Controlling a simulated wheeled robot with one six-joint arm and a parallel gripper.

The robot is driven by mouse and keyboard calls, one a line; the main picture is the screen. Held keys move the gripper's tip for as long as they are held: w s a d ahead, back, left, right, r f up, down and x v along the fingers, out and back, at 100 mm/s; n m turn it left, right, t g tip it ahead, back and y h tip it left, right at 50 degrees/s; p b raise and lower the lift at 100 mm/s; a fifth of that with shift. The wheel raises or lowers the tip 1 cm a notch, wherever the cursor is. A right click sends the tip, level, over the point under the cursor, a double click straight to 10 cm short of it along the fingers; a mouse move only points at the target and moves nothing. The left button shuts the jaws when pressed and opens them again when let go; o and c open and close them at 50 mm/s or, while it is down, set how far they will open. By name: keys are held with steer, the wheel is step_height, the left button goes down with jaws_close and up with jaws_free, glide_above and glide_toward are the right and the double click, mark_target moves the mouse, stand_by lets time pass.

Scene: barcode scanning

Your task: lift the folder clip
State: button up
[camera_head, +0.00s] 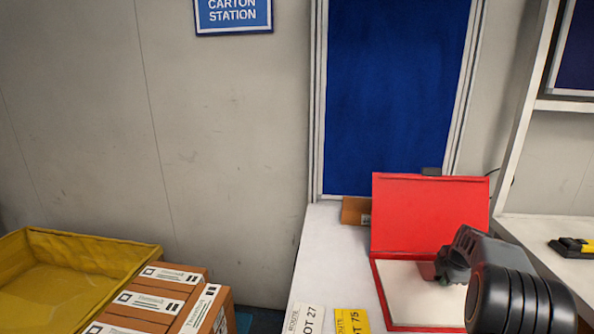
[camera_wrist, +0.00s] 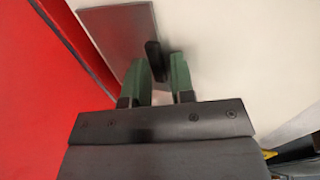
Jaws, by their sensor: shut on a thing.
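A red folder (camera_head: 425,210) lies open on the white table, its cover standing up behind a pale inner face. In the wrist view its red side (camera_wrist: 35,95) fills the left. My gripper (camera_head: 442,268) is low over the pale inner face. In the wrist view the green fingers of my gripper (camera_wrist: 163,68) are closed around the black part of the folder clip (camera_wrist: 153,52). A grey metal plate (camera_wrist: 118,32) lies beside this part. The clip cannot be made out in the head view, where my gripper and wrist cover the area.
Two labels, one white (camera_head: 306,318) and one yellow (camera_head: 351,321), are at the table's front. A cardboard box (camera_head: 354,210) sits behind the folder. At left are a yellow bin (camera_head: 95,245) and brown cartons (camera_head: 222,308). A shelf is at right.

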steer(key=shift+s+a+f, duration=0.1)
steer(key=shift+a+f, duration=0.05)
steer(key=shift+f, duration=0.3)
steer(key=shift+r+p, duration=0.1)
steer(key=shift+p, duration=0.35)
jaws_close()
steer(key=shift+w+r+g+p, duration=0.3)
steer(key=shift+r+p, duration=0.1)
steer(key=shift+p, duration=0.25)
